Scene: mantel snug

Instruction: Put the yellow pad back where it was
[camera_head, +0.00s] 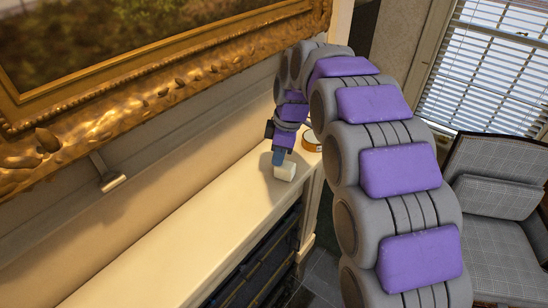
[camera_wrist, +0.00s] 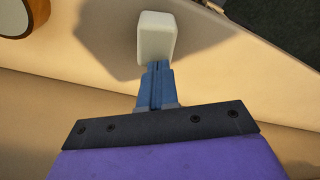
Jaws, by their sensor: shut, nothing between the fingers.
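I see nothing plainly yellow that I can name as the pad. A small pale cream block (camera_head: 286,173) stands on the mantel shelf near its far end. It also shows at the top of the wrist view (camera_wrist: 157,36). My gripper (camera_head: 278,159) points down at the block, and its blue fingers (camera_wrist: 156,67) are closed together with nothing between them. The fingertips appear right beside the block; I cannot tell whether they touch it.
The cream mantel shelf (camera_head: 165,248) is bare towards the near left. A round wooden-rimmed object (camera_head: 312,141) sits beyond the block. A grey plaid armchair (camera_head: 500,210) stands at right.

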